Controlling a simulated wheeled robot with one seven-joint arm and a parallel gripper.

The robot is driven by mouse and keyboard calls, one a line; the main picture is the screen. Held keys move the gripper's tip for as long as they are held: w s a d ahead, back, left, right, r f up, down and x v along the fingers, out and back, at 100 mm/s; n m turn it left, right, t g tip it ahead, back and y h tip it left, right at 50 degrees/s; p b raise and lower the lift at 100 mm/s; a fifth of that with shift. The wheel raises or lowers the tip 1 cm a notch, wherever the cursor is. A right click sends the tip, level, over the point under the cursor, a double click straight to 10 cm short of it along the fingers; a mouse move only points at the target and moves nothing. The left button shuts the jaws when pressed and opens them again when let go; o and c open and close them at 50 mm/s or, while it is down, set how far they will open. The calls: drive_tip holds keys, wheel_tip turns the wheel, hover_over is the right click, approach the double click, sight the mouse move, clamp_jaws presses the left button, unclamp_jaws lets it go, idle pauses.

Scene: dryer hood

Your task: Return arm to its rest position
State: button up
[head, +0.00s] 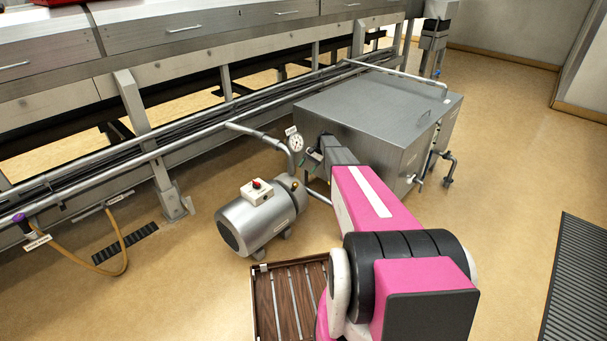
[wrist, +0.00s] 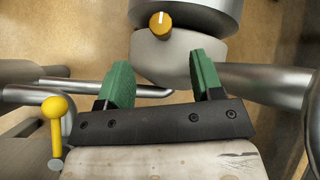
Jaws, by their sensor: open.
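My pink arm (head: 375,205) reaches forward from the bottom of the head view toward the grey metal tank and the pump. My gripper (head: 308,160) is at its far end, small in this view, near the pump's upright pipe and round gauge (head: 296,142). In the wrist view my gripper (wrist: 163,78) has two green fingers spread apart with nothing held between them. The exact gap between fingers and metal body is unclear.
The motor pump (head: 262,215) carries a box with a red button (head: 256,191). The grey tank (head: 385,105) stands right of my gripper. A yellow-knobbed lever (wrist: 58,108) is beside my gripper at left. Pipes run nearby. Floor at right is clear up to a dark mat (head: 582,275).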

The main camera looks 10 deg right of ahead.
drive_tip(key=shift+d, duration=0.1)
drive_tip(key=s+a+r+n+t+h, duration=0.1)
drive_tip(key=s+r, duration=0.4)
drive_tip(key=s, duration=0.8)
drive_tip(key=s+a+r+n+t+h, duration=0.1)
drive_tip(key=s+a+r+n+h, duration=0.2)
drive_tip(key=s, duration=1.1)
drive_tip(key=s+a+r+n+t+h, duration=0.1)
drive_tip(key=s+a+r+t+h, duration=0.1)
drive_tip(key=s+r, duration=0.5)
drive_tip(key=s+a+h, duration=0.1)
drive_tip(key=s, duration=0.5)
drive_tip(key=shift+s+r+n+h, duration=0.2)
drive_tip(key=shift+r+n+h, duration=0.1)
drive_tip(key=shift+n, duration=0.1)
